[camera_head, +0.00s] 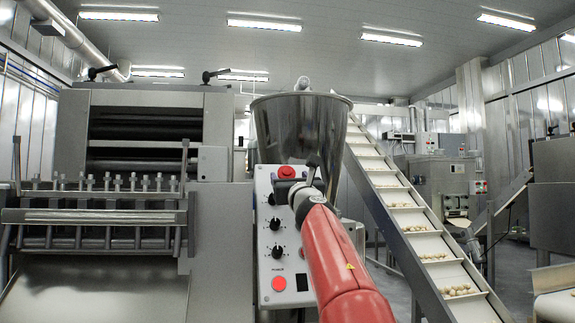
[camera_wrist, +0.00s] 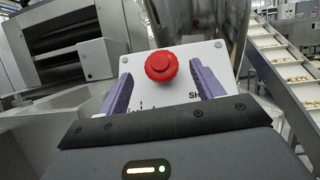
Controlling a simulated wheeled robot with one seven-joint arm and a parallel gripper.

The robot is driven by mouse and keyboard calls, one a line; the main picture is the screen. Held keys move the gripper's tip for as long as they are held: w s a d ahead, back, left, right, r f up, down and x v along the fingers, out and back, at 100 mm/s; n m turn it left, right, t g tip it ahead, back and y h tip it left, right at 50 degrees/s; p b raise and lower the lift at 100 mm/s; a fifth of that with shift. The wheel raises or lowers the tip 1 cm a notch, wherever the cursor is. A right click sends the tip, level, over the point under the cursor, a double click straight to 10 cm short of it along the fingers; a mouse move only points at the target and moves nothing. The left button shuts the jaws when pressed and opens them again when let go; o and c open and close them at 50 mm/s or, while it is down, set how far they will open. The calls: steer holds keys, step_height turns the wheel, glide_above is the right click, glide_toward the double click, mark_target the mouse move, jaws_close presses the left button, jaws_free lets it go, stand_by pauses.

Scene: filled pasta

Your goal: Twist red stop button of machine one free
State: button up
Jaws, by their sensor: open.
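The red stop button (camera_wrist: 161,66) is a round mushroom head on the white control panel (camera_wrist: 212,56) of the machine. In the wrist view it lies between and just beyond the two purple fingers of my gripper (camera_wrist: 161,90), which is open with a gap on each side of the button. In the head view the button (camera_head: 287,172) sits near the top of the panel (camera_head: 264,240), and my gripper (camera_head: 298,182) is in front of the panel just below it. The fingertips are small and partly hidden by my red arm in the head view. I cannot tell whether they touch the panel.
The panel also carries several black knobs (camera_head: 276,224) and a lower red button (camera_head: 279,284). A steel hopper (camera_head: 300,125) stands above and behind it. A roller machine (camera_head: 95,230) fills the left, and an inclined conveyor (camera_head: 420,225) with filled pasta runs on the right.

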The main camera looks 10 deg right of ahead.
mark_target(288, 173)
steer(key=p+x, duration=0.1)
steer(key=x, duration=0.1)
steer(key=shift+w+r+p, duration=0.2)
steer(key=shift+r+p, duration=0.1)
steer(key=shift+p, duration=0.05)
steer(key=shift+w+p, duration=0.4)
steer(key=shift+w, duration=0.25)
